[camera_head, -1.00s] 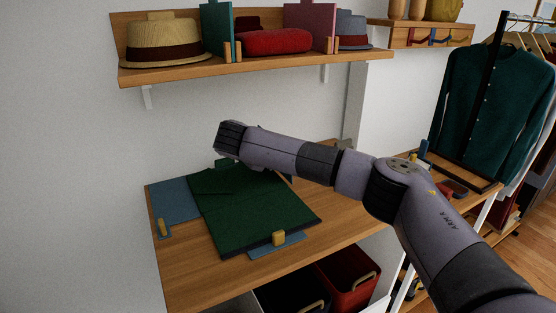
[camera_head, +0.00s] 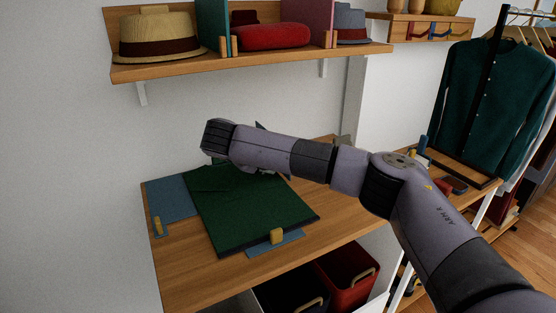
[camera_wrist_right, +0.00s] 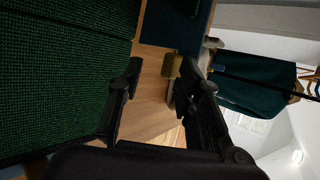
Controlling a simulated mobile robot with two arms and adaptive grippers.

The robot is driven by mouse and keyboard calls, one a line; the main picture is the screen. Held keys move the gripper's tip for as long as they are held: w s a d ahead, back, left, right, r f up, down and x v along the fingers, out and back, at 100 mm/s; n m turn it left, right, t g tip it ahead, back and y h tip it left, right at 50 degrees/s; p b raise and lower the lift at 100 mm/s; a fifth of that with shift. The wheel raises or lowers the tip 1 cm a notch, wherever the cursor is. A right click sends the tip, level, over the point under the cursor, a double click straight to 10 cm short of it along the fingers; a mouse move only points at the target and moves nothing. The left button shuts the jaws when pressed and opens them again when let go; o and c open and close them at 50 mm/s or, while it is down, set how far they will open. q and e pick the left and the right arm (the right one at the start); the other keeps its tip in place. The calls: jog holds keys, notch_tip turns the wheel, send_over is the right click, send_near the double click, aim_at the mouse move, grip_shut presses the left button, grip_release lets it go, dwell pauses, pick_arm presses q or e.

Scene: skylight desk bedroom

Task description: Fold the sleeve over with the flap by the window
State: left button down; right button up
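A dark green garment (camera_head: 250,212) lies on the folding board on the desk; its sleeve is hard to make out. Blue flaps show at the left (camera_head: 172,200) and front (camera_head: 276,246), each with a yellow tab. The right wrist view shows green cloth (camera_wrist_right: 60,70) at left and a dark blue panel (camera_wrist_right: 172,24) with an olive-yellow tab (camera_wrist_right: 172,66). My right gripper (camera_wrist_right: 160,75) is open, its fingers on either side of the tab; contact is unclear. In the head view, my right arm hides this gripper and the board's far side. My left gripper is out of view.
A shelf (camera_head: 250,64) with hats and books hangs above the desk (camera_head: 195,270). A teal shirt (camera_head: 490,105) hangs on a rack at right. Red and dark bins (camera_head: 348,281) stand under the desk. The desk front is clear.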

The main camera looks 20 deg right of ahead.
jog(key=v, duration=0.9)
jog(key=shift+r, duration=0.5)
jog(key=shift+w+d, duration=0.1)
jog(key=shift+d, duration=0.05)
